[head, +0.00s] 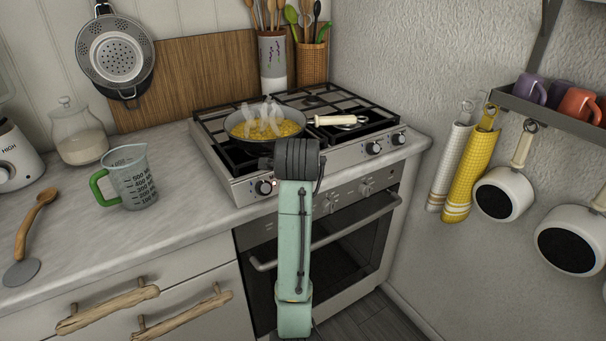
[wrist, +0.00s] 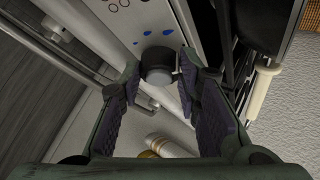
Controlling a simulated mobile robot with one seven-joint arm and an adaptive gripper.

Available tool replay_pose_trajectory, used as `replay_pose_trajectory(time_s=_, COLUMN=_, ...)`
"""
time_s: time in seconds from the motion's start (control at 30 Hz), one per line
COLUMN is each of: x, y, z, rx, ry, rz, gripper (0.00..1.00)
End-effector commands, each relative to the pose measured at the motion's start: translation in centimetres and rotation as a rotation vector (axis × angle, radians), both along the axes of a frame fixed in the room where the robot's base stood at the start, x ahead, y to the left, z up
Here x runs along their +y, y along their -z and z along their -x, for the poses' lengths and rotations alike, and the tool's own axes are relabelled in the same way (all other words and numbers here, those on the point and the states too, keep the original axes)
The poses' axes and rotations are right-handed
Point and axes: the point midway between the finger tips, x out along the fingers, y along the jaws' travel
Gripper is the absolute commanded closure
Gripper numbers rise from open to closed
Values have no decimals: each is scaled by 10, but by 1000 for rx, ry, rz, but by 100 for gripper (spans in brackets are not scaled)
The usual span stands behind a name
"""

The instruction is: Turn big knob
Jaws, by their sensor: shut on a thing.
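In the head view, my gripper (head: 268,162) is at the cooker's front edge, and my arm hides part of the panel. A knob (head: 265,187) shows at the panel's left end. More knobs (head: 373,148) show to the right. I cannot tell from the head view which knob is held.
A pan (head: 240,126) of yellow food stands on the hob (head: 215,133), its pale handle (head: 338,120) pointing right. The oven handle (head: 335,236) runs below the panel. A measuring jug (head: 130,180) stands on the counter to the left. Towels (head: 466,178) hang right.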

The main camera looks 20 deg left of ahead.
Motion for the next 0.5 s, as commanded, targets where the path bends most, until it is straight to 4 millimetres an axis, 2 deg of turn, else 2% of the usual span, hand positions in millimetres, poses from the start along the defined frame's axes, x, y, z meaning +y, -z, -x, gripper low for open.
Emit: replay_pose_trajectory(time_s=0.5, x=0, y=1, z=-1, rx=105, ry=73, rz=-77, gripper=97)
